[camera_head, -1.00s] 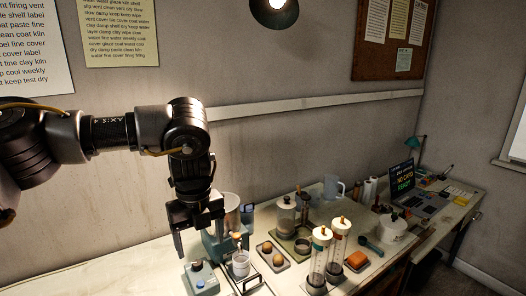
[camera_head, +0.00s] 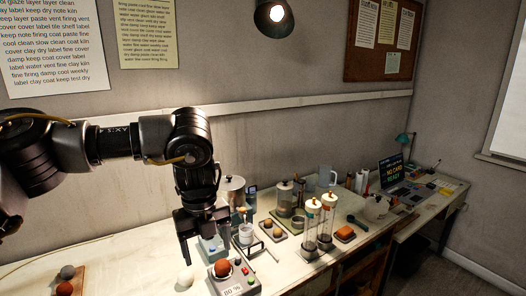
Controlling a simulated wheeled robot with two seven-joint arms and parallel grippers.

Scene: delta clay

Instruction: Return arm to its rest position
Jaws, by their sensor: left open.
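My left arm (camera_head: 130,140) reaches in from the left over the bench. Its gripper (camera_head: 203,249) points down, open, with nothing visible between its fingers. It hangs above or in front of the blue-grey device (camera_head: 212,243) and near the scale (camera_head: 240,284), which carries a reddish-brown ball (camera_head: 222,268). I cannot tell the exact height of the fingertips above the bench. My right gripper is not in view.
A white ball (camera_head: 185,277) lies left of the scale. The bench between board and white ball is clear.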

